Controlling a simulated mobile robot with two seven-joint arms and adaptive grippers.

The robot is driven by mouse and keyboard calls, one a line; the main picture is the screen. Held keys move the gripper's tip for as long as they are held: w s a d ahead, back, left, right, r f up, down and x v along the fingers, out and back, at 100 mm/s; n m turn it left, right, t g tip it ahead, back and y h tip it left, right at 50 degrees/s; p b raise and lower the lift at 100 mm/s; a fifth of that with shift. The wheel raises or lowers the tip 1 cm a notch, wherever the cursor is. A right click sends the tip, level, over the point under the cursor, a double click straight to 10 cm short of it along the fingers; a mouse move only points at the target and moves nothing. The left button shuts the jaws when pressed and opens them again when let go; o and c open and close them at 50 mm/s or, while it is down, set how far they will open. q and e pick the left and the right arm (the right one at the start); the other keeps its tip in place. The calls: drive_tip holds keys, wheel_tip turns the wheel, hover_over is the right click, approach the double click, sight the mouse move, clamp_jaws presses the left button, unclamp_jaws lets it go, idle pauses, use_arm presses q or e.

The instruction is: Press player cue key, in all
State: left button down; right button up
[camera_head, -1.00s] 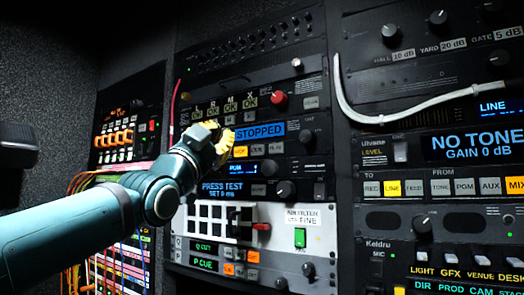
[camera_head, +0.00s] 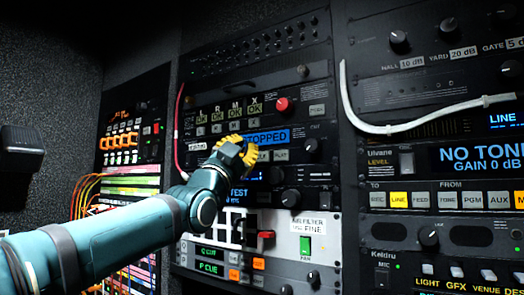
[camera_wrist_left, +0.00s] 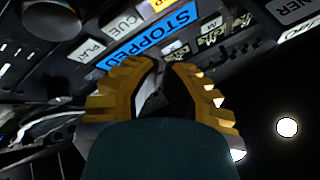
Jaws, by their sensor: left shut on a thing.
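The player unit has a lit blue STOPPED display (camera_head: 272,136), with a row of small keys under it in the head view. The cue key (camera_head: 264,156) is pale and sits just right of my left gripper's fingers. In the left wrist view the cue key (camera_wrist_left: 123,25) is beside the play key (camera_wrist_left: 90,50) and the STOPPED display (camera_wrist_left: 150,38). My left gripper (camera_head: 246,153) has yellow fingers and covers the display's left end and the keys below. In the wrist view its fingertips (camera_wrist_left: 168,65) are close together; what they hold is unclear. My right gripper is out of view.
A red knob (camera_head: 283,104) and round black knobs (camera_head: 311,145) stand out from the rack to the right. A white cable (camera_head: 415,127) crosses the right rack. Orange patch cables (camera_head: 88,190) hang at left. The rack face is crowded.

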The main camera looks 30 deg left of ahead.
sight(259, 142)
use_arm(q)
drive_tip(key=shift+w+d, duration=0.1)
drive_tip(key=shift+w, duration=1)
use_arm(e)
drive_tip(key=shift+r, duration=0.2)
use_arm(q)
drive_tip(key=shift+w, duration=0.2)
idle(0.4)
drive_tip(key=shift+w, duration=0.25)
drive_tip(key=shift+w, duration=0.3)
idle(0.6)
idle(0.4)
drive_tip(key=shift+s+f+b, duration=0.15)
drive_tip(key=shift+s+b, duration=0.25)
drive_tip(key=shift+s, duration=0.05)
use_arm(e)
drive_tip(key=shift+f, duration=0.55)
use_arm(q)
drive_tip(key=shift+s, duration=0.3)
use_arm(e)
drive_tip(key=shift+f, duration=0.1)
